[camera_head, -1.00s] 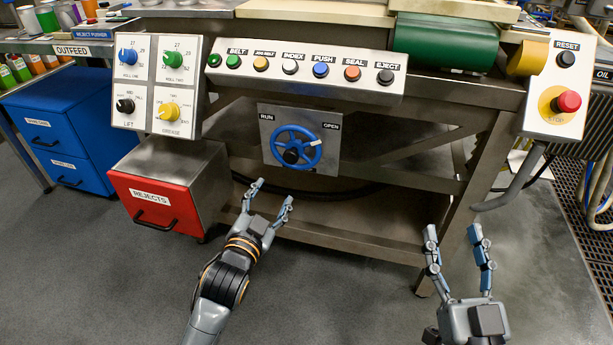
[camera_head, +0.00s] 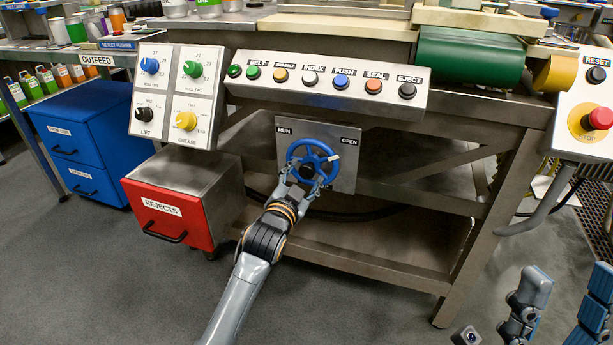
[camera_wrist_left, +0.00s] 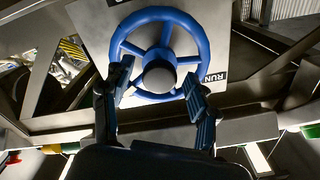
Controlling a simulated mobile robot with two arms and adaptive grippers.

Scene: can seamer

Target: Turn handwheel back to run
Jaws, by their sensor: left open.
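The blue spoked handwheel (camera_head: 314,152) sits on a grey plate (camera_head: 346,172) on the machine's front. The plate reads RUN at its upper left and OPEN at its upper right. My left gripper (camera_head: 303,182) is at the wheel's lower part. In the left wrist view its open fingers (camera_wrist_left: 155,84) stand apart, either side of the grey hub and over the lower rim of the wheel (camera_wrist_left: 203,48). I cannot tell whether they touch it. My right gripper (camera_head: 560,305) is low at the right, open and empty, partly cut off by the frame edge.
A button panel (camera_head: 325,84) runs above the wheel, with a dial panel (camera_head: 176,97) to its left. The red REJECTS drawer (camera_head: 170,212) stands left of my left arm. A red stop button (camera_head: 597,119) is at the far right. A lower shelf (camera_head: 390,250) lies under the wheel.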

